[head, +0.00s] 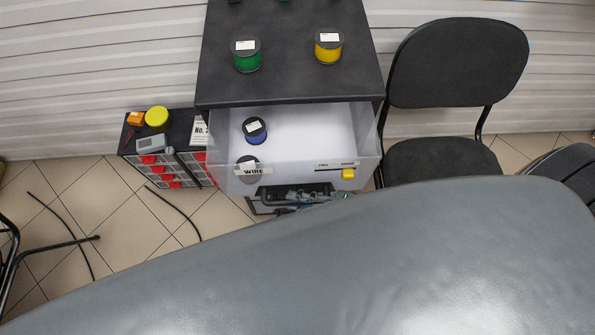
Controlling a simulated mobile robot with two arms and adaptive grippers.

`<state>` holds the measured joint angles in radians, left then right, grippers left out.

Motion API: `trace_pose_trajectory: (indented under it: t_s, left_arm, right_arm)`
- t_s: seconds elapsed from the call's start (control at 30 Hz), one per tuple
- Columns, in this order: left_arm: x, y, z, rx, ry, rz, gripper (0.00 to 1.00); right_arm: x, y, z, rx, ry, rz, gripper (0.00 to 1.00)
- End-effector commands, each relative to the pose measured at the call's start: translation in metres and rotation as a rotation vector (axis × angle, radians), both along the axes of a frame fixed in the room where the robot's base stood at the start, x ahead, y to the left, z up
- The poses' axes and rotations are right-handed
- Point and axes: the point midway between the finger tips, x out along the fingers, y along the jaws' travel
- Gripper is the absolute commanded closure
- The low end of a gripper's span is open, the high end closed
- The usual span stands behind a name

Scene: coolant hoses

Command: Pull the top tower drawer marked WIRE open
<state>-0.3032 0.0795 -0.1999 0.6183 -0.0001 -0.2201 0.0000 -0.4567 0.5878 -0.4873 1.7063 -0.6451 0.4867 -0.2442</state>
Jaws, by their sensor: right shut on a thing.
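The tower drawer marked WIRE (330,130) stands open under the black tower top (290,85), its light floor showing. Its clear front carries a WIRE label (253,171). A blue spool (255,130) and a dark spool (248,162) lie inside. My right gripper (297,193) is at the lower edge of the drawer front, shut on what looks like the dark drawer handle. Its fingertips are partly hidden. My left gripper is not in view.
Green (247,57) and yellow (328,48) spools stand on the tower top. A low parts rack (140,163) is at left, a black chair (455,75) at right. Black hoses (172,212) lie on the tiled floor. A large grey surface hides the lower view.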

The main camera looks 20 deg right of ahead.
Motion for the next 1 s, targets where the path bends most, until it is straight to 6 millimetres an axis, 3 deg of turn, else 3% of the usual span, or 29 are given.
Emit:
trace_pose_trajectory:
  t_s: [0.2, 0.43, 0.67, 1.0]
  left_arm:
    - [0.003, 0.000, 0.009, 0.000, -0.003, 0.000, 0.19]
    - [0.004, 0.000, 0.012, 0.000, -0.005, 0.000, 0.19]
    - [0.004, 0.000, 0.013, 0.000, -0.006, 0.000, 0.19]
    - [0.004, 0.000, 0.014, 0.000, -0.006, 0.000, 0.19]
  right_arm:
    - [-0.053, 0.015, 0.001, 0.003, 0.005, -0.001, 1.00]
    - [-0.089, 0.026, 0.001, 0.002, 0.001, -0.001, 1.00]
    - [-0.106, 0.030, 0.001, 0.001, -0.001, -0.001, 1.00]
    - [-0.109, 0.031, 0.000, 0.001, -0.003, 0.000, 1.00]
